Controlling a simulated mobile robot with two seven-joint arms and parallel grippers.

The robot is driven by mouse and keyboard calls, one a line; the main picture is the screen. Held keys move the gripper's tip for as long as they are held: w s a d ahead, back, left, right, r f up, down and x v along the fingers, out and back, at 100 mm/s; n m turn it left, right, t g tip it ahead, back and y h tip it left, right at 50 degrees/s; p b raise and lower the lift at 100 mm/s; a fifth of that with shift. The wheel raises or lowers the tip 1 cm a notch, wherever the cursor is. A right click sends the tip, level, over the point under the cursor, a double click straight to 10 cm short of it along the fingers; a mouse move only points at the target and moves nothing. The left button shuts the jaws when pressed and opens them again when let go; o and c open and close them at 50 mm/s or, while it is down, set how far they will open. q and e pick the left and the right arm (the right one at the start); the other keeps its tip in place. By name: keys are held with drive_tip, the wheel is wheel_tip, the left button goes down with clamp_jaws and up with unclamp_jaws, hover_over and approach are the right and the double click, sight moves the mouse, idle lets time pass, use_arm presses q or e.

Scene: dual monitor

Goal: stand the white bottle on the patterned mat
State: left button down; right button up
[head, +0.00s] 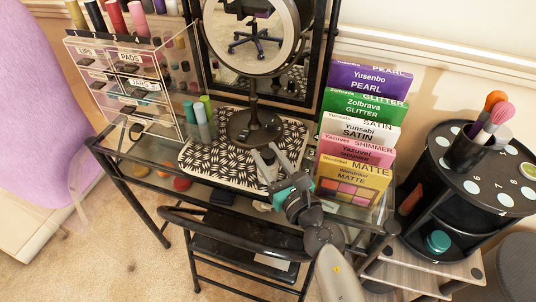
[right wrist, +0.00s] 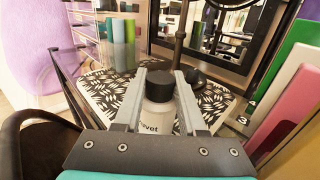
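The white bottle (right wrist: 158,115) with a black cap (right wrist: 160,86) is upright between the two fingers of my right gripper (right wrist: 160,100), which looks closed on its sides. In the head view this gripper (head: 269,163) is over the front right part of the black-and-white patterned mat (head: 213,166), and its fingers hide most of the bottle. The mat also shows behind the bottle in the right wrist view (right wrist: 106,95). I cannot tell whether the bottle's base touches the mat. My left gripper is not in view.
A round mirror's base (head: 254,128) stands on the mat, with green and grey tubes (head: 202,120) to its left. A clear drawer organizer (head: 130,85) is at left. Upright palette boxes (head: 352,150) stand close to the right. A black chair (head: 235,230) is in front.

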sight(271, 161)
drive_tip(key=o, duration=0.4)
drive_tip(key=shift+r, duration=0.1)
drive_tip(key=shift+s+d, duration=0.1)
drive_tip(key=shift+s, duration=0.05)
drive_tip(key=v, duration=0.5)
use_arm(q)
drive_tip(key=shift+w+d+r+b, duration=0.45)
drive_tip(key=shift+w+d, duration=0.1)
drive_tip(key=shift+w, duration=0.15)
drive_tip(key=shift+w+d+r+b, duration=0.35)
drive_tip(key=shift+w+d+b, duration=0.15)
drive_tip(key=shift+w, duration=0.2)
use_arm(e)
drive_tip(key=shift+v, duration=3.35)
